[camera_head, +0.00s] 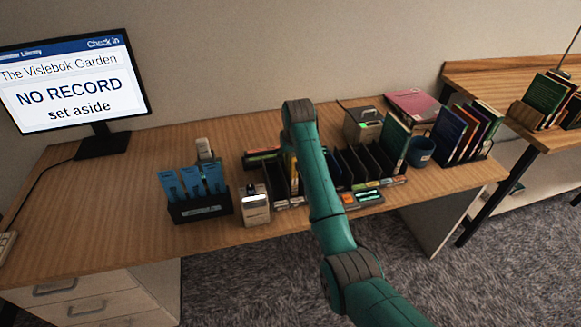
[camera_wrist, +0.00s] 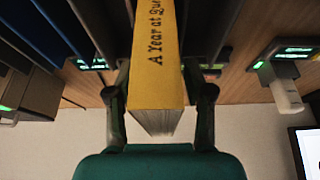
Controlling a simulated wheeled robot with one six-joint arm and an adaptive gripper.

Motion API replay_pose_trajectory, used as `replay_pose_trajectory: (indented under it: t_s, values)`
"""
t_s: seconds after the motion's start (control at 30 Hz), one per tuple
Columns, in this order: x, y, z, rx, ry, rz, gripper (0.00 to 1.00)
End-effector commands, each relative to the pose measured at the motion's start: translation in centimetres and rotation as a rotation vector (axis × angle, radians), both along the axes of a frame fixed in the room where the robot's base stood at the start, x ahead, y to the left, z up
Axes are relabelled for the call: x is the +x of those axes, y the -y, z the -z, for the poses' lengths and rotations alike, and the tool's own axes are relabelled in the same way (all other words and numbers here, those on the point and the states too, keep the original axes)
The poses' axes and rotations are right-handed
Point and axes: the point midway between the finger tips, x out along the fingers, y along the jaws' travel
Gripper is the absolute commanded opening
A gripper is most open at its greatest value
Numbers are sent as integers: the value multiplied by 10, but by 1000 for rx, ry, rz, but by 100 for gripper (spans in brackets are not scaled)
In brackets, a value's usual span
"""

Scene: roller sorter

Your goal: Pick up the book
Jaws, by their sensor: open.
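A yellow book (camera_wrist: 155,60) with "A Year at" and more, partly cut-off lettering on its spine stands between the two fingers of my gripper (camera_wrist: 163,92) in the wrist view. The fingers are open, one on each side of the book; I cannot tell whether either touches it. In the head view my arm hides the gripper and most of the book; only a thin yellow strip (camera_head: 292,162) shows beside the arm, near the black slotted sorter (camera_head: 377,163).
A monitor (camera_head: 75,80) reads "The Vislebok Garden, NO RECORD, set aside". A black holder with blue cards (camera_head: 200,208) and a small white device (camera_head: 255,205) stand left of the sorter. A blue mug (camera_head: 421,152) and racked books (camera_head: 465,135) are right. The desk's left front is clear.

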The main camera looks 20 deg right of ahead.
Motion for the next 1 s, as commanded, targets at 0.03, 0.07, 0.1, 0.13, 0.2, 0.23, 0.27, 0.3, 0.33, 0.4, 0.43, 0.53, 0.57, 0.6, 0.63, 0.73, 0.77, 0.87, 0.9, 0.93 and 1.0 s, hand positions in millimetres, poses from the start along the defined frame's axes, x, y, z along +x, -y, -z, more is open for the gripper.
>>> replay_pose_trajectory:
  t_s: [0.03, 0.07, 0.1, 0.13, 0.2, 0.23, 0.27, 0.3, 0.33, 0.4, 0.43, 0.53, 0.57, 0.6, 0.63, 0.73, 0.77, 0.87, 0.9, 0.93, 1.0]
  values:
    - [0, 0, 1, 0, 0, 0, 52]
    - [0, 0, 1, 0, -1, 0, 52]
    - [0, 0, 2, 0, -1, 0, 52]
    - [0, 0, 2, 0, -1, 0, 52]
    - [0, 0, 3, 0, -1, 0, 52]
    - [0, 0, 3, 0, -1, 0, 52]
    - [0, 0, 4, 0, -1, 0, 52]
    - [0, 0, 4, 0, -1, 0, 52]
    - [0, 0, 4, 0, -1, 0, 52]
    - [0, 0, 5, 0, -1, 0, 52]
    - [0, 0, 5, 0, -1, 0, 52]
    - [0, 0, 5, 0, -1, 0, 52]
    - [0, 0, 5, 0, -1, 0, 52]
    - [0, 0, 5, 0, -1, 0, 52]
    - [0, 0, 5, 0, -1, 0, 52]
    - [0, 0, 5, 0, -1, 0, 27]
    - [0, 0, 5, 0, -1, 0, 20]
    - [0, 0, 5, 0, -1, 0, 0]
    - [0, 0, 5, 0, -1, 0, 0]
    - [0, 0, 5, 0, -1, 0, 0]
    - [0, 0, 4, 0, 0, 0, 0]
